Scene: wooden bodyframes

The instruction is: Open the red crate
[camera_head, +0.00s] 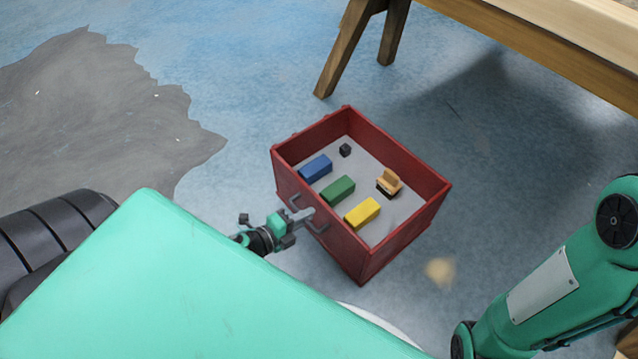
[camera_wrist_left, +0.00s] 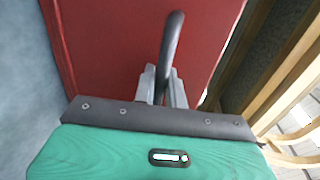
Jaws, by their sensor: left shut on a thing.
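The red crate (camera_head: 405,247) stands on the floor in the middle of the head view, with its top open and its contents showing. A dark handle (camera_wrist_left: 171,48) sticks out from its near side. My left gripper (camera_head: 306,214) is at that side and is shut on the handle. In the left wrist view the fingers (camera_wrist_left: 163,88) close around the handle, with the red wall (camera_wrist_left: 110,50) right behind it. My right gripper is not in view.
Inside the crate lie a blue block (camera_head: 316,168), a green block (camera_head: 338,190), a yellow block (camera_head: 362,212), a small black cube (camera_head: 345,150) and a wooden piece (camera_head: 390,181). A wooden table (camera_head: 540,45) stands behind. Floor around the crate is clear.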

